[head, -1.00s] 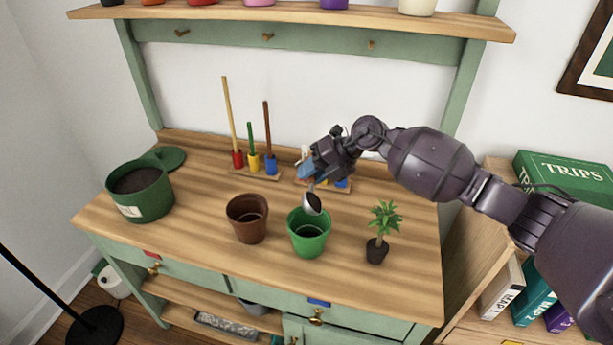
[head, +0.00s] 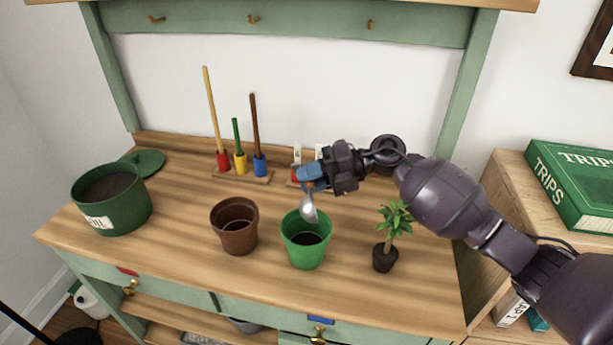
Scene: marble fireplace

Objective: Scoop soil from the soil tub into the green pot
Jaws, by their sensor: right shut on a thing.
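The dark green soil tub (head: 122,214) stands at the left of the bench and holds dark soil (head: 108,187). Its green lid (head: 148,162) lies behind it. The bright green pot (head: 306,254) stands at the front middle, with something dark at its bottom. My right gripper (head: 312,174) is shut on the blue handle of a scoop. The scoop's metal head (head: 309,209) points down at the back rim of the green pot; I cannot tell whether it touches. The scoop's load is not visible. My left gripper is not in view.
A brown pot (head: 235,238) stands just left of the green pot, and a small potted plant (head: 387,247) to its right. A rack with coloured handles (head: 240,173) stands behind. Bare bench (head: 175,235) lies between tub and brown pot.

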